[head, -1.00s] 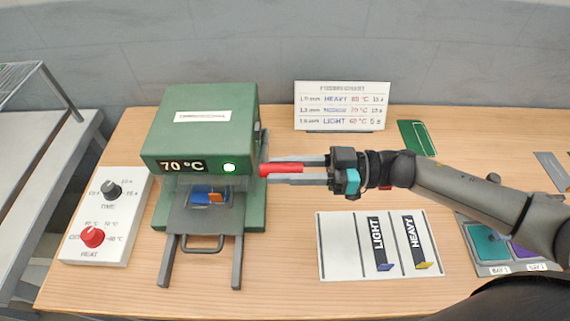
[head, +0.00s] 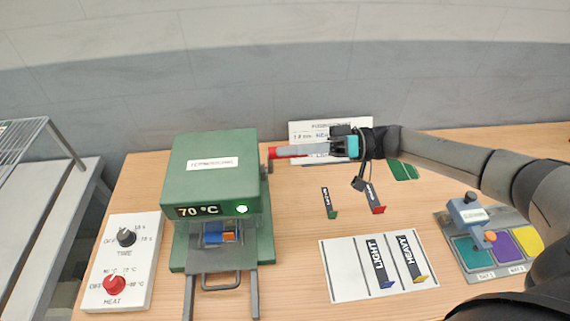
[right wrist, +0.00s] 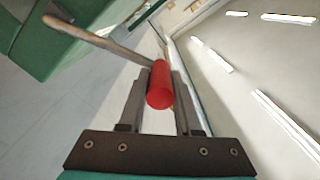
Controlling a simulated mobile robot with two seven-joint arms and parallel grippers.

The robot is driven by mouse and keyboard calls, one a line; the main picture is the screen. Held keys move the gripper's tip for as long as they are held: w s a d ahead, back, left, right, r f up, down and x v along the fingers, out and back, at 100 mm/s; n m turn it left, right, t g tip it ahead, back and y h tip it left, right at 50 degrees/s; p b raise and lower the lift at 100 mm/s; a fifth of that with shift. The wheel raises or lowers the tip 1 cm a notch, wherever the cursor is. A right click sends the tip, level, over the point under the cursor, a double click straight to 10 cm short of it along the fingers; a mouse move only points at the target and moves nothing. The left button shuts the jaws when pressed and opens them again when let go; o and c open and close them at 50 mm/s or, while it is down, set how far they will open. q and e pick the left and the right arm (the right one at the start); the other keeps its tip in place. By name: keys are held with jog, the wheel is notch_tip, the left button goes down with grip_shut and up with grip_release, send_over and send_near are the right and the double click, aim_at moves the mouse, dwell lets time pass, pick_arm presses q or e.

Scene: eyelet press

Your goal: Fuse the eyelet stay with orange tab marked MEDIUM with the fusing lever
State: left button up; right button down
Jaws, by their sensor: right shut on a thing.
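My right gripper (head: 318,149) is shut on the red grip of the fusing lever (head: 281,152) at the right side of the green press (head: 212,172). In the right wrist view the red grip (right wrist: 160,88) lies between the fingers, with the lever's bar (right wrist: 98,39) running off to the upper left. A blue piece with an orange tab (head: 229,236) lies in the mouth of the press, above the tray (head: 212,262); its marking is not readable. The press display (head: 199,210) reads 70 °C, and a green light (head: 242,209) shows. My left gripper is out of view.
A box with TIME and HEAT knobs (head: 143,277) stands left of the press. LIGHT (head: 377,261) and HEAVY (head: 409,257) stays lie on a white card. Two small tabbed pieces lie behind it. My gripper partly covers the chart (head: 305,133). A bay tray (head: 457,254) stands right.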

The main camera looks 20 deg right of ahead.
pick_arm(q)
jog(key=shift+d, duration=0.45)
pick_arm(e)
jog(key=shift+w+d+r, duration=0.15)
jog(key=shift+w+r, duration=0.05)
jog(key=shift+w, duration=0.2)
jog(key=shift+w+d+r, duration=0.1)
jog(key=shift+w+r, duration=0.05)
jog(key=shift+w, duration=0.25)
jog(key=c, duration=0.6)
grip_release()
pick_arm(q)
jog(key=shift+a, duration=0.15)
